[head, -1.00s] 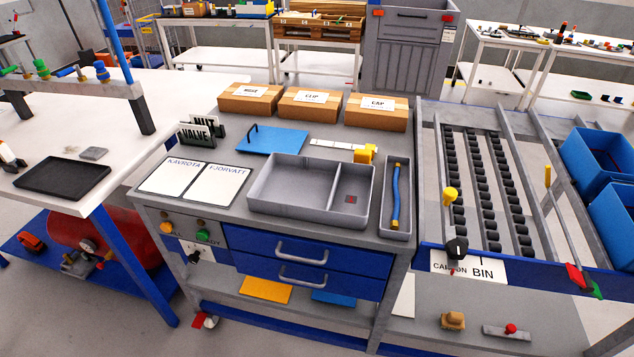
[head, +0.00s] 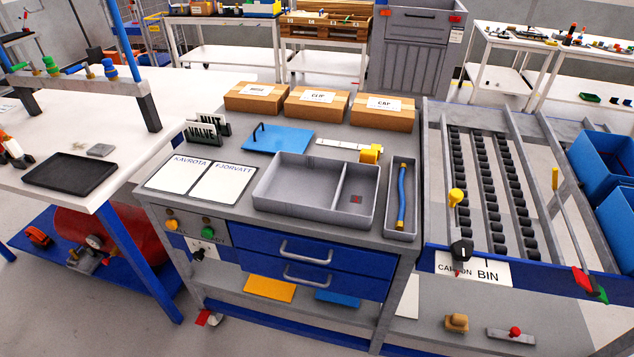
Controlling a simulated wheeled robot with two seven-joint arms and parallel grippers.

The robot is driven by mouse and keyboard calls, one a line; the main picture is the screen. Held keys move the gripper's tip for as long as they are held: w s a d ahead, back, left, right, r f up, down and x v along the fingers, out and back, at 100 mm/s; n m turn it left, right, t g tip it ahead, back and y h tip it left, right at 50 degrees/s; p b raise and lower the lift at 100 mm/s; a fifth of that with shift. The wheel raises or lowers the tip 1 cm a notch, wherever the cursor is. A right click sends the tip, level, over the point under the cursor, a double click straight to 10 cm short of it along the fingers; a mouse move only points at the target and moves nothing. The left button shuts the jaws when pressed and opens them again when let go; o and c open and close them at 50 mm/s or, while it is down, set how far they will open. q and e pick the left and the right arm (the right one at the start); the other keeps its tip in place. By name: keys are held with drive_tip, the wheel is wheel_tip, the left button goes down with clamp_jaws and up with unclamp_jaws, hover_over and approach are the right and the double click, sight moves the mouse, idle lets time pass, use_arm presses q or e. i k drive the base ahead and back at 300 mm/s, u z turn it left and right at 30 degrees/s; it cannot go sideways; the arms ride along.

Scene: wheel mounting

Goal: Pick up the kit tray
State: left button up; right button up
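A grey open tray with two compartments (head: 300,201), most likely the kit tray, rests flat on the grey workbench top. It looks empty except for a small dark reddish mark on the floor of its right compartment. A narrow grey tray (head: 403,232) holding a blue and yellow strip-like item (head: 402,195) stands just to its right. Neither of my grippers shows in the head view, and nothing touches the tray.
Behind the tray lie a blue plate (head: 278,138), a yellow tape measure (head: 370,153) and several cardboard boxes (head: 318,101). White cards (head: 222,183) lie to its left. A roller rack (head: 490,190) adjoins the bench's right side. The bench's front edge is clear.

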sight(332, 192)
drive_tip(key=z, duration=1.15)
drive_tip(key=i, duration=0.55)
drive_tip(key=u, duration=1.35)
